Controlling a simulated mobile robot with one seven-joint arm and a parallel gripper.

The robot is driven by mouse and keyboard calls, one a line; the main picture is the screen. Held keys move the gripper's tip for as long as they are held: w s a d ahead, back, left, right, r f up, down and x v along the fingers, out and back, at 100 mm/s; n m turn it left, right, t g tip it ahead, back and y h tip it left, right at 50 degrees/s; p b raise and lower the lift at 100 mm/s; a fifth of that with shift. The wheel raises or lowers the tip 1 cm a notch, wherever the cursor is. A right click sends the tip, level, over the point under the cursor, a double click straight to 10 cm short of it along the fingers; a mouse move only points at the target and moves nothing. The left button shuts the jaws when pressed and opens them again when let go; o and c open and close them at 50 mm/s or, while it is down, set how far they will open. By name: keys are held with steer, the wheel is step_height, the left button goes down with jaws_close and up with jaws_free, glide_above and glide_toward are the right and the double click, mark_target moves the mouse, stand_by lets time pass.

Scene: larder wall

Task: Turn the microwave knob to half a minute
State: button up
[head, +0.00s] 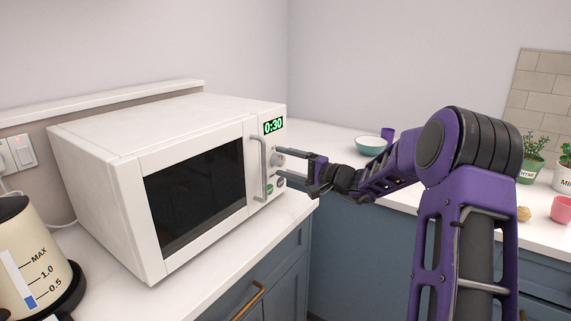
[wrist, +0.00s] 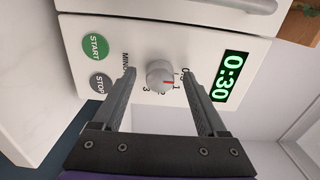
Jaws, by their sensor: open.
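The white microwave (head: 100,150) stands on the counter with its door shut. Its green display (head: 273,126) reads 0:30, and so does the display in the wrist view (wrist: 231,76). The round grey knob (wrist: 158,73) sits below the display on the control panel. Its red mark points towards the display side, near the printed 1; the exact mark is hard to tell. My gripper (wrist: 159,79) is open, with one finger on each side of the knob and gaps visible between. In the head view my gripper (head: 284,163) is at the panel, partly hiding the knob.
The door handle (head: 257,168) is just left of the knob. The START button (wrist: 95,47) and STOP button (wrist: 101,83) are below the knob. A kettle (head: 35,255) stands at front left. A teal bowl (head: 370,146) is on the counter behind my arm.

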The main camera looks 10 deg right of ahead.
steer(key=v, duration=1.7)
steer(key=shift+s, duration=0.2)
steer(key=shift+w+d, duration=0.1)
